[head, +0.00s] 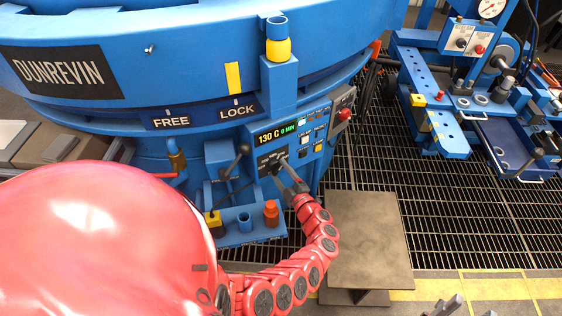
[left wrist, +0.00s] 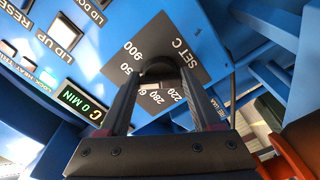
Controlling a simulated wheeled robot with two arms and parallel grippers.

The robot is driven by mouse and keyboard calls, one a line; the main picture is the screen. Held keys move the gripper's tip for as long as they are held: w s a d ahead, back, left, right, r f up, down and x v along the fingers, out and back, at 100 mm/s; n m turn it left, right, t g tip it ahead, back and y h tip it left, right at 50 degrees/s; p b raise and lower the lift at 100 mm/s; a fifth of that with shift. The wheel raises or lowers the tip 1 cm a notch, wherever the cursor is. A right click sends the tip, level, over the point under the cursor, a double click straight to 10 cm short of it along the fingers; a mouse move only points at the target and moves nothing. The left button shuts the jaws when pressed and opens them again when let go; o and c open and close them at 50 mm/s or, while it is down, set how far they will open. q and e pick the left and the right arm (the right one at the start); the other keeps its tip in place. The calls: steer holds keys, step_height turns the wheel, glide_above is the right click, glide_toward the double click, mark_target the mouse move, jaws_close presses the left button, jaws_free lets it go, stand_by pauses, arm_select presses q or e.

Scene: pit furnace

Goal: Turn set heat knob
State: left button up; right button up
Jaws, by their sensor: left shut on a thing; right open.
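The set heat knob (left wrist: 158,68) is a dark knob on a dark dial plate (left wrist: 185,58) marked "SET C" with numbers around it, on the furnace's blue control panel (head: 311,136). My left gripper (left wrist: 157,80) is shut on the knob, one finger on each side, and hides part of it and some numbers. In the head view my left gripper (head: 283,170) reaches up to the panel from below. The panel display (head: 276,132) reads 130 C and 0 MIN. My right gripper (head: 458,307) is open and empty at the bottom edge, partly cut off.
A lever with a black ball (head: 244,149) stands left of the panel, and a red button (head: 344,114) sits on its right. A brown platform (head: 369,240) lies over the grating. A blue machine (head: 440,95) stands at right.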

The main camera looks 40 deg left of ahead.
arm_select(q)
steer(key=shift+m, duration=0.5)
steer(key=o, duration=1.4)
steer(key=v, duration=1.7)
steer(key=shift+s+d, duration=0.15)
steer(key=shift+s, duration=0.1)
